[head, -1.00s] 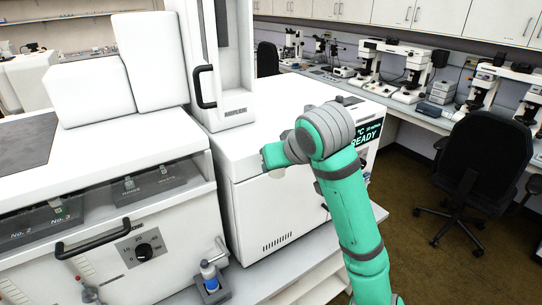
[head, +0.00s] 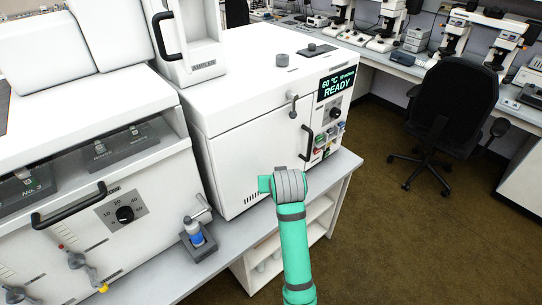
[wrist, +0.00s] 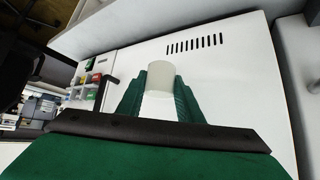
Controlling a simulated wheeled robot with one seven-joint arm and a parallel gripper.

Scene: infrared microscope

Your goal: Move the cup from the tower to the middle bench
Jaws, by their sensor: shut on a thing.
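In the wrist view, a pale, whitish cup (wrist: 160,73) stands out between the green fingers of my gripper (wrist: 160,90), which is shut on it. The gripper faces the white front of the machine with its dark vent slots. In the head view, my gripper is mostly hidden behind my wrist, and the cup does not show. The white tower marked SAMPLER (head: 192,68) stands at the upper left, with a black handle. A grey bench top (head: 252,226) runs below the machines; I cannot tell if it is the middle bench.
A white machine (head: 235,160) with a READY display and a black door handle (head: 306,142) stands close by my arm. A small blue-and-grey holder (head: 196,240) sits on the bench. A black office chair (head: 450,110) stands at the right. Brown floor is clear between.

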